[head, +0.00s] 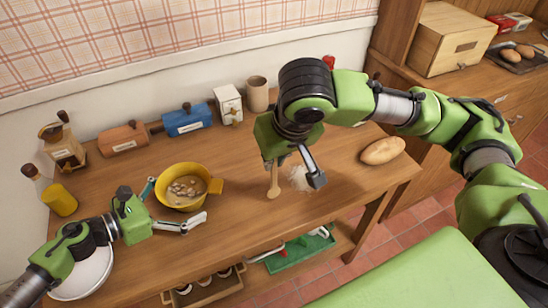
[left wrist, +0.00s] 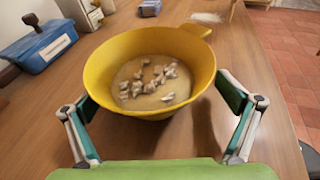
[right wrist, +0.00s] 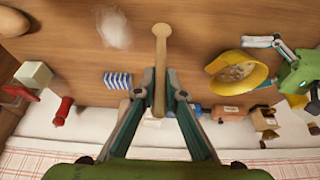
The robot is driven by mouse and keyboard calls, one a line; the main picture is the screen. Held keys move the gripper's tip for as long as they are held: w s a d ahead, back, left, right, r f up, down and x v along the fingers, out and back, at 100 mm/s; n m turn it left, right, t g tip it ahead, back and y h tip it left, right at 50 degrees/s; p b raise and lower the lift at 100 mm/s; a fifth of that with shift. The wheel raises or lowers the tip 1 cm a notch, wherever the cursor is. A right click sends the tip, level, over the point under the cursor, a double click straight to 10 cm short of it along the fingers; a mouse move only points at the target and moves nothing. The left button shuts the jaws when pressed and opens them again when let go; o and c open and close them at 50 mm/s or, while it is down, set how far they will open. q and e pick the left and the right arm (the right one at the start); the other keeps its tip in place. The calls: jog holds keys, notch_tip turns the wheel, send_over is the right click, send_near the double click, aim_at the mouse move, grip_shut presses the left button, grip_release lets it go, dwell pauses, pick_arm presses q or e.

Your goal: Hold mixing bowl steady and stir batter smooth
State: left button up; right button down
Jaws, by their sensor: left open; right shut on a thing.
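The yellow mixing bowl (head: 216,186) stands upright on the wooden table. It holds tan batter (head: 187,199) with pale lumps grouped on its surface; the lumps also show in the left wrist view, where the bowl (left wrist: 195,45) fills the middle. My left gripper (head: 172,207) is open at the bowl's near side, one finger to each side; I cannot tell whether either touches it. My right gripper (head: 292,172) is shut on a wooden spoon (head: 274,182), held to the right of the bowl and outside it. The spoon (right wrist: 160,50) points away from the gripper in the right wrist view.
A pale powder patch (head: 299,178) and a bread loaf (head: 382,150) lie to the right. A blue box (head: 187,119), an orange-brown box (head: 122,139), a white box (head: 228,104) and a cup (head: 257,95) line the back. An oil bottle (head: 50,192) stands left.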

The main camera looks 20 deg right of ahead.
pick_arm(q)
jog(key=shift+w+d+f, duration=0.1)
jog(key=shift+d, duration=0.35)
pick_arm(e)
jog(key=shift+f, duration=0.15)
pick_arm(q)
jog(key=c, duration=1)
pick_arm(e)
jog(key=shift+w, duration=0.1)
pick_arm(q)
jog(key=shift+a, duration=0.1)
pick_arm(e)
jog(key=w+a+r+y, duration=0.1)
jog(key=w+a+r, duration=0.25)
jog(key=a, duration=0.25)
jog(key=w+a+r+t, duration=0.1)
jog(key=w+a+r, duration=0.1)
jog(key=a+r, duration=0.25)
jog(key=w+a+r+y, duration=0.1)
jog(key=w+a+r, duration=0.2)
jog(key=a, duration=0.3)
notch_tip(320, 180, down, 12)
jog(key=shift+s, duration=0.25)
